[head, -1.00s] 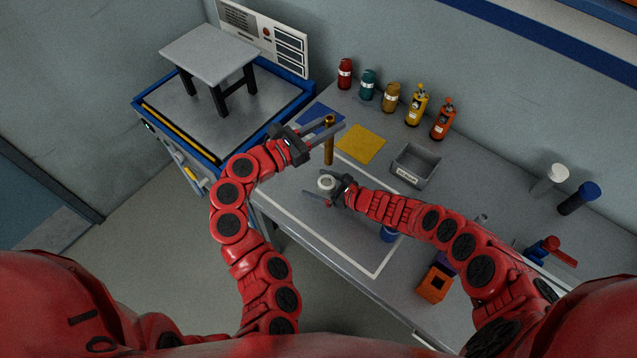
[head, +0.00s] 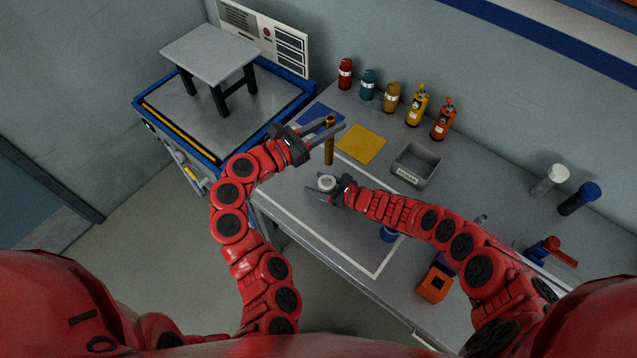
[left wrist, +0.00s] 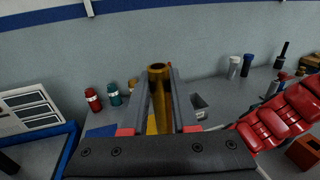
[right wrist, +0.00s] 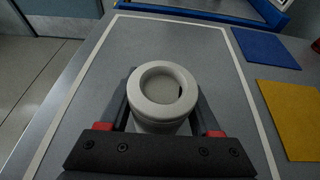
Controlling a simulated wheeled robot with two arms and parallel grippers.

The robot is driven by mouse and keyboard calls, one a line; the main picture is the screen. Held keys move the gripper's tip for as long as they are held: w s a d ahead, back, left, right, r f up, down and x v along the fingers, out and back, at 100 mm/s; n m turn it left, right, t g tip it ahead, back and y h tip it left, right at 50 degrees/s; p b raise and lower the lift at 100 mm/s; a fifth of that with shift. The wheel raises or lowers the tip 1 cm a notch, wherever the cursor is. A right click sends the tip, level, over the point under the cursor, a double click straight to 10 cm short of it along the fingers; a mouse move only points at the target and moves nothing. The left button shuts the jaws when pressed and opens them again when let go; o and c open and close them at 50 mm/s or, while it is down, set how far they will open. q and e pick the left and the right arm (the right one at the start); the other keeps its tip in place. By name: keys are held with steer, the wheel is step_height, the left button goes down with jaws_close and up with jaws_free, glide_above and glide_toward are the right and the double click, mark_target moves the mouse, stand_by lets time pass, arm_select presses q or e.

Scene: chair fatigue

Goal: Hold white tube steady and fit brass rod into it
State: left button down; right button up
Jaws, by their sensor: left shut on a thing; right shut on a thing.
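The brass rod (head: 329,148) is upright in my left gripper (head: 334,134), which is shut on it above the table. In the left wrist view the rod (left wrist: 158,90) stands between the two fingers, its hollow top end showing. The white tube (head: 326,182) stands on the table, nearer to me than the rod. My right gripper (head: 330,193) is shut around the tube. In the right wrist view the tube (right wrist: 163,96) shows its round open top between the fingers. The rod is apart from the tube. The rod's lower end is hidden in the left wrist view.
A white outline marks the table (head: 345,238) around the tube. A yellow mat (head: 360,144) and a blue mat (head: 320,116) lie behind. A grey bin (head: 415,165) stands to the right, several bottles along the wall.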

mark_target(326, 150)
stand_by(0.4)
arm_select(q)
steer(key=shift+f, duration=4.05)
